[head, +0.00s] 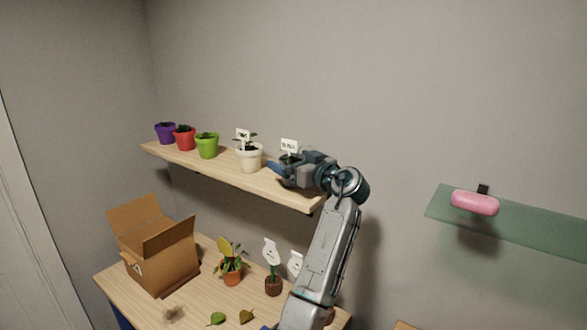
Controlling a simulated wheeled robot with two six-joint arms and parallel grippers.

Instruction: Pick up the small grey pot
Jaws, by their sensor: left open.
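My left gripper (279,173) is open at the right part of the wooden wall shelf (215,173), its fingers pointing left. Right behind it is a small dark pot with a plant (287,158) and a white label (290,146). It seems to be the small grey pot, but the gripper hides most of it. I cannot tell whether the fingers are around it or in front of it. My right gripper is not in view.
A cream pot (249,159) stands just left of the gripper. Green (207,147), red (185,140) and purple (165,133) pots stand farther left. Below, a table holds an open cardboard box (165,260) and potted plants (231,272). A glass shelf (530,230) holds a pink object (475,203).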

